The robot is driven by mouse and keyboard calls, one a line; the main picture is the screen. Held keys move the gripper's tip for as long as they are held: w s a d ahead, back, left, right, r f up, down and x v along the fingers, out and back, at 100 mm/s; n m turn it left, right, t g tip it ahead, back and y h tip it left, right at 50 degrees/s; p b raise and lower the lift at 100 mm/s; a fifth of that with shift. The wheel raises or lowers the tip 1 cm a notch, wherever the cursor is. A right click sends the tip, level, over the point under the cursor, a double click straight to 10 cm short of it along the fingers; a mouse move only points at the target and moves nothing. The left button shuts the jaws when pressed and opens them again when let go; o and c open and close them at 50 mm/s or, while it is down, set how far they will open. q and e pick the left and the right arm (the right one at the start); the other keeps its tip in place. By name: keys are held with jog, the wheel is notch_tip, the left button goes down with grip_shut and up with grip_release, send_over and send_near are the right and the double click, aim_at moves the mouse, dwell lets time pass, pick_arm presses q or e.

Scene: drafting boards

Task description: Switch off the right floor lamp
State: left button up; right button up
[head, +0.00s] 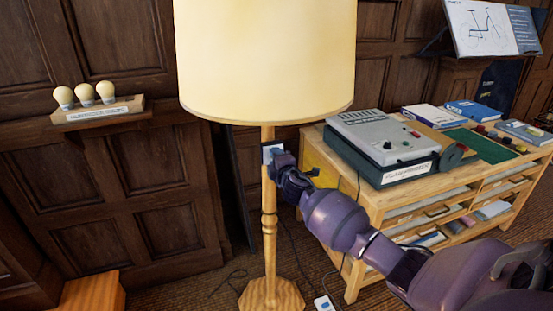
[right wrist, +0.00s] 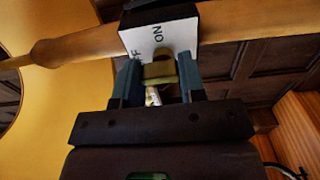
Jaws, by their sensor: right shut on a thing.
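The floor lamp has a cream shade (head: 265,60), a turned wooden pole (head: 270,232) and a wooden base (head: 271,296). A switch plate (head: 269,151) is on the pole below the shade. In the right wrist view the white plate (right wrist: 181,38) reads ON, with OFF partly hidden. A brass-coloured switch lever (right wrist: 158,71) stands out from it between my fingers. My right gripper (head: 277,163) is at the plate, shut on the lever; its fingers also show in the right wrist view (right wrist: 158,85). My left gripper is not in view.
A wooden cabinet (head: 376,205) with a grey device (head: 382,136) stands right of the lamp. A wall shelf (head: 98,112) with three bulbs is at left. Cables and a small white box (head: 324,303) lie on the floor near the lamp base.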

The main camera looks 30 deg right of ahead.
jog(key=shift+f, duration=0.1)
dwell(0.4)
jog(key=o, duration=0.9)
jog(key=shift+s, duration=0.1)
jog(key=v, duration=1)
jog(key=shift+s+a+p, duration=0.15)
jog(key=shift+s+p, duration=0.15)
jog(key=shift+p, duration=0.05)
